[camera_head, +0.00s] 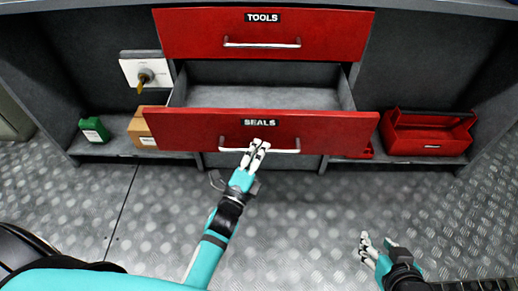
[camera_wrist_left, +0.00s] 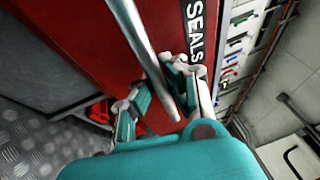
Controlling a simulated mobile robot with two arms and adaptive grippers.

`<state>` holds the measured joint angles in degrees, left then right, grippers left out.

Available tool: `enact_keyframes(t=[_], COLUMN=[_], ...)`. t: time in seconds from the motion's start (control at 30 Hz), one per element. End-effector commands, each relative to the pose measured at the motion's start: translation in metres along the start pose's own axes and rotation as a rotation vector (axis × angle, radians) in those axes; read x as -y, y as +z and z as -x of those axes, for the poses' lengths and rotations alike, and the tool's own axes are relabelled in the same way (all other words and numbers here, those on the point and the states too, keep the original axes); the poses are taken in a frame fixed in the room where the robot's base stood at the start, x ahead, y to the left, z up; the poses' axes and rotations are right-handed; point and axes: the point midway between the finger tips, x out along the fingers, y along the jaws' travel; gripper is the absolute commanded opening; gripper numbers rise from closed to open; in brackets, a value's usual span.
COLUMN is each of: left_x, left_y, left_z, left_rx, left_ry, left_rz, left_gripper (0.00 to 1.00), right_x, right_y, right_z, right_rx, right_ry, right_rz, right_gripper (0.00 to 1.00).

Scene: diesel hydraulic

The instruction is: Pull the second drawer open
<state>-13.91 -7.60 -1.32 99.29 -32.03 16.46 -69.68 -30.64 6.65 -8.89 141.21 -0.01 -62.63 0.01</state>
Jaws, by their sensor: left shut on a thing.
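The second drawer (camera_head: 200,127), red with a SEALS label, stands pulled out under the TOOLS drawer, and its grey inside (camera_head: 260,97) shows empty. My left gripper (camera_head: 256,150) is at the left part of its silver handle (camera_head: 285,150) and is shut on it. In the left wrist view the handle (camera_wrist_left: 145,50) runs down between the fingers (camera_wrist_left: 160,95) in front of the red drawer face (camera_wrist_left: 90,45). My right gripper (camera_head: 377,245) hangs apart from the drawers at the lower right, its fingers spread and empty.
The TOOLS drawer (camera_head: 190,35) above is closer to the cabinet. A red toolbox (camera_head: 428,135) is on the right low shelf. A cardboard box (camera_head: 147,128), a green box (camera_head: 94,130) and a white switch panel (camera_head: 140,69) are at the left. The metal floor (camera_head: 300,220) in front is clear.

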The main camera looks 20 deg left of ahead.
Motion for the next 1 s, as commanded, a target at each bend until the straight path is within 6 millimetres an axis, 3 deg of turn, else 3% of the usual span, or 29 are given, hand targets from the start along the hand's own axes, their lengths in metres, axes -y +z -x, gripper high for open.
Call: enact_keyframes(t=[0.03,0.1,0.27,0.57,1.0], left_x=[-0.004,-0.004,-0.002,-0.001,-0.002], left_y=[0.000,0.000,0.000,0.000,0.000], left_z=[0.001,0.001,0.001,0.003,0.066], left_rx=[0.001,0.001,0.001,0.000,0.001], left_ry=[0.010,0.010,0.006,0.004,0.007], left_rz=[-0.004,-0.004,-0.002,-0.001,-0.001], left_gripper=[0.00,0.16,0.36,0.36,0.36], right_x=[0.000,0.000,0.000,0.000,0.000], right_y=[0.000,0.000,0.000,0.000,0.000], right_z=[0.000,0.000,0.000,0.000,0.000], right_rx=[-0.001,-0.001,-0.002,0.000,-0.001], right_ry=[0.000,0.000,0.000,-0.001,0.000], right_rz=[0.000,0.000,0.000,0.000,0.000], right_gripper=[0.40,0.40,0.40,0.40,0.40])
